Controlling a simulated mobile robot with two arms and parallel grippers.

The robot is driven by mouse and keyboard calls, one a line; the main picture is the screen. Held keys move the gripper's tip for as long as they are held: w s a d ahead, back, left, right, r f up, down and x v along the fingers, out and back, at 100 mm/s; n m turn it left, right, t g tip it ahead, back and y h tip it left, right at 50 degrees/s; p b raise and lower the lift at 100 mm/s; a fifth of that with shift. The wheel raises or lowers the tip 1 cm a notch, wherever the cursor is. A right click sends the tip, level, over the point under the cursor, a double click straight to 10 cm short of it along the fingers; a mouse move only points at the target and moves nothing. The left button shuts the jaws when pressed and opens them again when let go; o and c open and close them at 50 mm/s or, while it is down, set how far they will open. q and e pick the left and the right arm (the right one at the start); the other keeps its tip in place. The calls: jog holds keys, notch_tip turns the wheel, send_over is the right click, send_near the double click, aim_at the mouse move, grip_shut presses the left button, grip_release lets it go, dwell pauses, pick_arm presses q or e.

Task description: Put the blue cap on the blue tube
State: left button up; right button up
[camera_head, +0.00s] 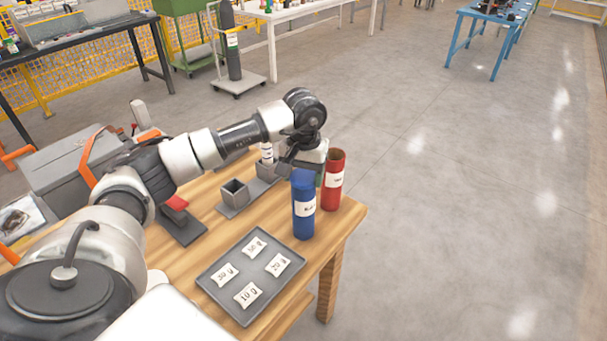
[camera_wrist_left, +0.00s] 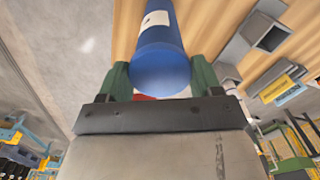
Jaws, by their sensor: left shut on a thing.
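The blue tube (camera_head: 304,215) stands upright near the right edge of the wooden table, with a white label on its side. It also shows in the left wrist view (camera_wrist_left: 162,28). My left gripper (camera_head: 306,171) is at the top of the tube, shut on the blue cap (camera_wrist_left: 160,75), whose round blue end sits between the green fingers (camera_wrist_left: 160,82). The cap is in line with the tube and looks to be at its top. I cannot tell whether it is fully seated. My right gripper is not in view.
An open red tube (camera_head: 332,185) stands close behind and right of the blue tube. A grey tray (camera_head: 214,281) with labelled pads lies in front. A grey square holder (camera_head: 234,194) and a dark stand with a red top (camera_head: 182,228) are to the left.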

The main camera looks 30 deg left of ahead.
pick_arm(q)
jog(key=o, duration=1.1)
jog(key=shift+r, duration=0.2)
jog(key=shift+r+p, duration=1.9)
jog(key=shift+r, duration=1.45)
